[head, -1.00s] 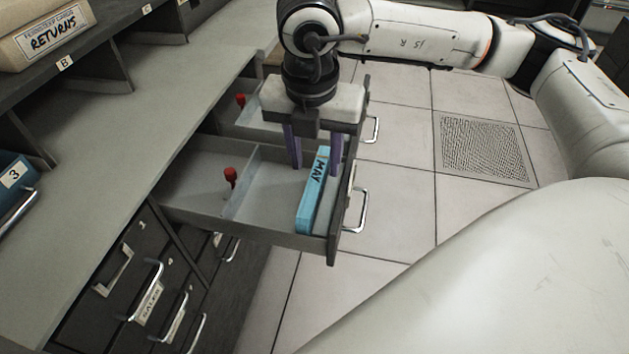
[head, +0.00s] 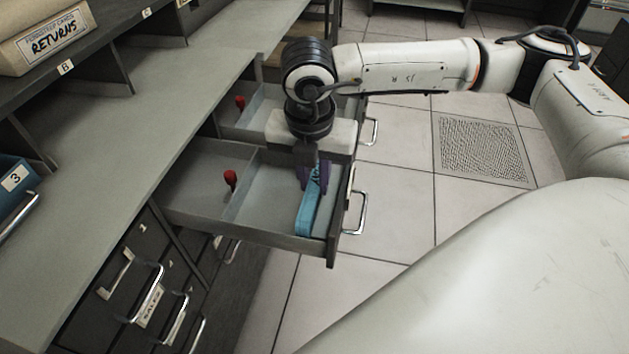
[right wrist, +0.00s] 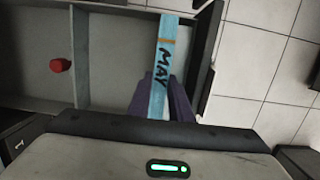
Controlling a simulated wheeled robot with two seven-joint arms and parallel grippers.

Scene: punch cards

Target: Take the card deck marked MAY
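The light blue card deck (head: 307,212) stands on edge in the right compartment of the open near drawer (head: 271,207). In the right wrist view the deck (right wrist: 166,40) shows its MAY lettering and an orange band. My right gripper (head: 313,180) is over the drawer with its purple fingers down inside it. The fingers, also seen in the right wrist view (right wrist: 161,98), are on both sides of the deck and close against it. In the head view the gripper hides the lettered end of the deck. My left gripper is not in view.
A red knob (head: 231,177) stands left of the drawer's divider. A second open drawer (head: 262,112) lies behind, with another red knob (head: 240,102). A grey counter (head: 130,150) runs along the left. The tiled floor (head: 400,215) to the right is clear.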

